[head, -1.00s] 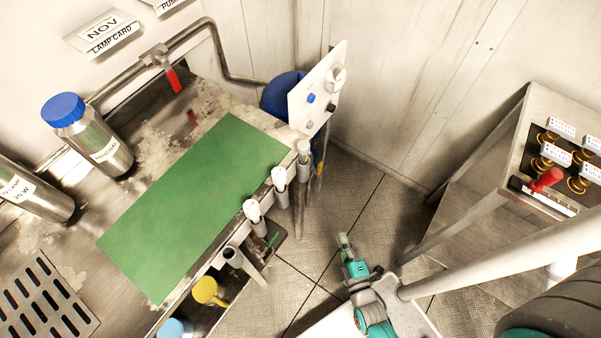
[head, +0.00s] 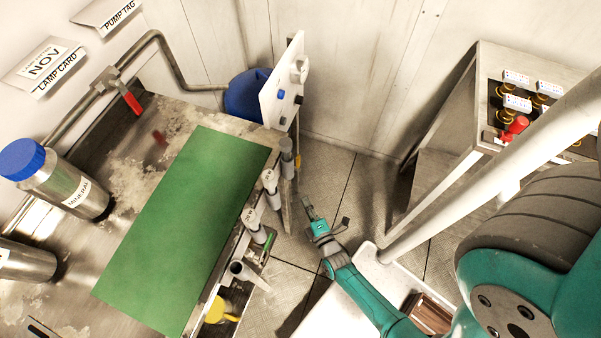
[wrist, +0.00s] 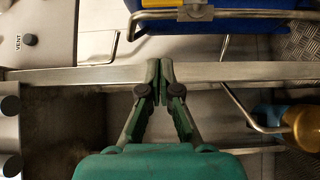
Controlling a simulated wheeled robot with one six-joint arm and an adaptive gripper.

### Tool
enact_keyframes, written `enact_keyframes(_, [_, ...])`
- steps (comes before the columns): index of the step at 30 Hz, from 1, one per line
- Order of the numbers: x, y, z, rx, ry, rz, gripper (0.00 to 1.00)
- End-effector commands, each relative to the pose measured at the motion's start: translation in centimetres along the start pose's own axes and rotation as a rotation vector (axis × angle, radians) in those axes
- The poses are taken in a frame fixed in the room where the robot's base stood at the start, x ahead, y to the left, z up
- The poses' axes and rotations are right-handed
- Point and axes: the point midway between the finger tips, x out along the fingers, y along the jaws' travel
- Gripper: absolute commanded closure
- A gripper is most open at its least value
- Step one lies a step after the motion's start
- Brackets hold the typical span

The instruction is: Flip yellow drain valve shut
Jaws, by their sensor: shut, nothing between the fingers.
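The yellow drain valve cannot be made out for sure. My gripper (head: 306,203) is low beside the bench's right side, below the white panel. In the wrist view my gripper (wrist: 160,68) is shut and empty, its tips in front of a horizontal metal bar (wrist: 225,72).
The white panel (head: 281,85) with knobs stands at the bench end, before a blue tank (head: 243,95). Holders with grey handles (head: 271,190) line the bench edge by the green mat (head: 190,225). A control cabinet (head: 455,105) stands at right. Floor (head: 330,175) between is clear.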

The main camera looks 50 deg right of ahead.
Motion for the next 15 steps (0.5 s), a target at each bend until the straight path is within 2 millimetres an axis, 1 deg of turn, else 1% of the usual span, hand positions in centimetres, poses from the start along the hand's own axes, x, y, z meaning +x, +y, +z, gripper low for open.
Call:
enact_keyframes(5, [2.1,0.1,0.0,0.000,-0.001,0.004,1.00])
enact_keyframes(15, [8.4,0.1,0.0,0.000,-0.001,0.003,1.00])
